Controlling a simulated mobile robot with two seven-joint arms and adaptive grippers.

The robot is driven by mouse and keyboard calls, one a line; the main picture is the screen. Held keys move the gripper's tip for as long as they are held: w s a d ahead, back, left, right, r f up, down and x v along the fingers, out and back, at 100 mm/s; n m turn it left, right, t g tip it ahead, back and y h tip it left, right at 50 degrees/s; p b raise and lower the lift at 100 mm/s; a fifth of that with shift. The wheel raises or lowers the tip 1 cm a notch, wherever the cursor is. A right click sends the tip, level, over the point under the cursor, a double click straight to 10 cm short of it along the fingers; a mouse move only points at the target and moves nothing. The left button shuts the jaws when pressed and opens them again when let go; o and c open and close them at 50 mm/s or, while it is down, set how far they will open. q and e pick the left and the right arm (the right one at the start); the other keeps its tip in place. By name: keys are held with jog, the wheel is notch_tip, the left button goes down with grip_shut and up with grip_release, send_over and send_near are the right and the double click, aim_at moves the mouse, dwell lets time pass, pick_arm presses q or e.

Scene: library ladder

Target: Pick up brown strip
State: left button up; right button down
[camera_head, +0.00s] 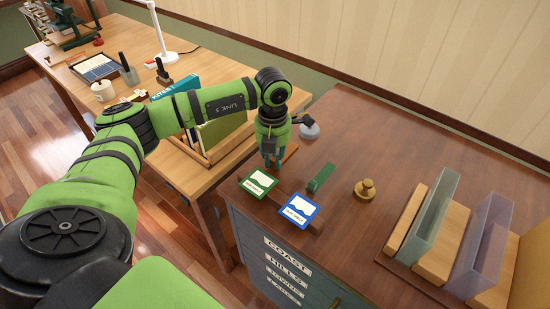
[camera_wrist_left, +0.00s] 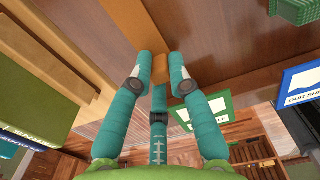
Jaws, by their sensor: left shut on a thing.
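My left gripper (camera_head: 270,158) reaches down at the near left edge of the dark wooden cabinet top. In the left wrist view its teal fingers (camera_wrist_left: 161,72) are shut on a small orange-brown piece, the brown strip (camera_wrist_left: 160,66). In the head view part of the brown strip (camera_head: 290,153) shows just right of the fingers, close to the cabinet top. The fingers hide the rest of it. I cannot tell whether it is clear of the surface. My right gripper is not in view.
A green-framed card (camera_head: 258,183) and a blue-framed card (camera_head: 299,212) stand near the cabinet's front edge. A green ridged block (camera_head: 320,178), a brass weight (camera_head: 365,190) and a grey round-based object (camera_head: 309,130) are nearby. Upright holders (camera_head: 430,218) stand at right.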

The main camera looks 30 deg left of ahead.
pick_arm(q)
notch_tip(320, 180, up, 3)
jog(key=shift+w+r+b, duration=0.1)
jog(key=shift+r+b, duration=0.1)
jog(key=shift+b, duration=0.55)
jog(key=w+d+r+b, duration=0.3)
jog(key=d+r, duration=0.4)
jog(key=d, duration=0.4)
jog(key=shift+w+r, duration=0.2)
jog(key=shift+f, duration=0.1)
